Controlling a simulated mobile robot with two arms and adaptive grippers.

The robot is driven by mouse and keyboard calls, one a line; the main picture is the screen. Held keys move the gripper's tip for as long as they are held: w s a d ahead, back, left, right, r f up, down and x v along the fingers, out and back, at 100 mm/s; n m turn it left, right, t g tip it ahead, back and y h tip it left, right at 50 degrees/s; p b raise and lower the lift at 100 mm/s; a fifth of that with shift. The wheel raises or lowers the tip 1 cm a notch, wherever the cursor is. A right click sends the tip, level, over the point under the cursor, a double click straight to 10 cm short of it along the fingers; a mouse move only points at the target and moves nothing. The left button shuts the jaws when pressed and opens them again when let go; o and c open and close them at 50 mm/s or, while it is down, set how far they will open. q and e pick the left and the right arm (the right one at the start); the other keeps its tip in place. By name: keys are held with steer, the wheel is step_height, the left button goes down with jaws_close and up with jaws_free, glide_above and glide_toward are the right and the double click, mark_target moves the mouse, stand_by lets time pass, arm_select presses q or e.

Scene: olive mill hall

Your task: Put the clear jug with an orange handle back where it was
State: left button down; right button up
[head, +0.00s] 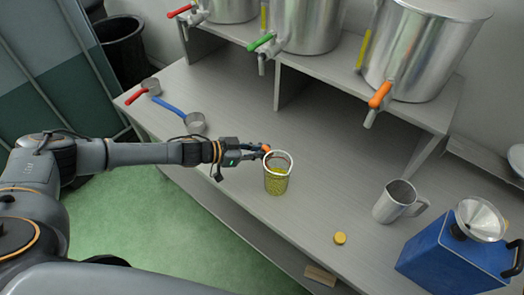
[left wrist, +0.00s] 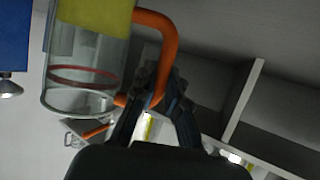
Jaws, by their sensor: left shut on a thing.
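The clear jug (head: 277,180) with an orange handle (head: 265,149) stands upright near the bench's front edge, yellow-green liquid inside. I cannot tell whether its base touches the bench. My left gripper (head: 259,155) comes in from the left and is shut on the handle. The left wrist view, which looks upside down, shows the jug (left wrist: 82,92) at upper left, with its liquid at the top and a reddish ring on its wall. There the orange handle (left wrist: 168,50) runs between the fingers of my left gripper (left wrist: 160,88). My right gripper is not in view.
Steel tanks with a red, a green and an orange tap (head: 380,95) stand on a shelf behind. A steel pitcher (head: 394,203), a yellow cap (head: 340,238) and a blue can with a funnel (head: 455,255) are to the right. Red- and blue-handled scoops (head: 195,123) lie left. The middle bench is clear.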

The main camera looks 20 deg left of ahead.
arm_select(q)
steer(key=shift+f, duration=0.1)
steer(key=c, duration=1.4)
jaws_free()
steer(key=shift+r, duration=0.2)
steer(key=v, duration=1.2)
steer(key=shift+p, duration=0.35)
